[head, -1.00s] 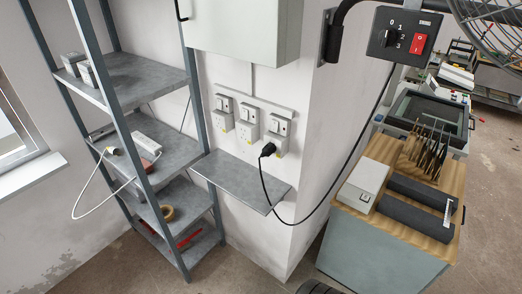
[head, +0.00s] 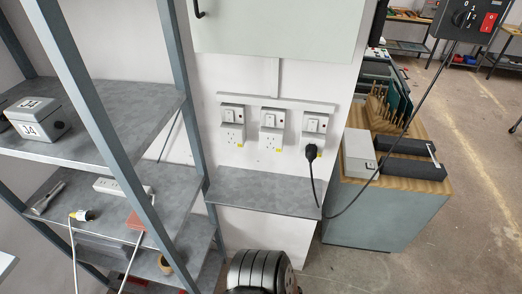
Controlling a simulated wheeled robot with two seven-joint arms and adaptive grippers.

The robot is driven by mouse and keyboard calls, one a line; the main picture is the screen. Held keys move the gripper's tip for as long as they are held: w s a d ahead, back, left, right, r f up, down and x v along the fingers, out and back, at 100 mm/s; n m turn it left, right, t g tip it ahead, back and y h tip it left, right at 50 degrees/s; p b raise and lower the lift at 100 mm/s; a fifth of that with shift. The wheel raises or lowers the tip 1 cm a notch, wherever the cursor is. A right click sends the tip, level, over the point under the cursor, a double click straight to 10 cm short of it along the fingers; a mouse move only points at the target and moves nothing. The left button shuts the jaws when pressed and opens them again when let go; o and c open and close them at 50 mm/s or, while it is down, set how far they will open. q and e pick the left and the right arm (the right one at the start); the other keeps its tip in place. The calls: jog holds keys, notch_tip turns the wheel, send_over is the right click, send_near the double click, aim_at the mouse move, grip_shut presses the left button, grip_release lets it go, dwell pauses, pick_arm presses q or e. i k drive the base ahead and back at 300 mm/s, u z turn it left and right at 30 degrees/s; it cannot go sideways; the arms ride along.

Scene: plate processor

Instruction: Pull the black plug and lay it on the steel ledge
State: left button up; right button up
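The black plug (head: 311,152) sits in the rightmost of three wall sockets (head: 313,130), at its lower part. Its black cord hangs down past the right end of the ledge, then curves up to the right towards the switch box. The steel ledge (head: 255,190) is a grey shelf on the wall below the sockets, and its top is bare. Neither of my grippers can be made out. A dark ribbed part, seemingly of my own arm, shows at the bottom middle.
A metal shelf rack (head: 180,110) stands close on the left, holding grey boxes (head: 38,117) and a white power strip (head: 122,187). A cabinet (head: 275,27) hangs above the sockets. A wooden-topped bench (head: 425,178) stands right. A switch box (head: 470,18) is at upper right.

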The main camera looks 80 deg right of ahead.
aim_at(311, 149)
jog(key=i, duration=1.45)
jog(key=z, duration=3.8)
jog(key=i, duration=0.5)
jog(key=z, duration=0.05)
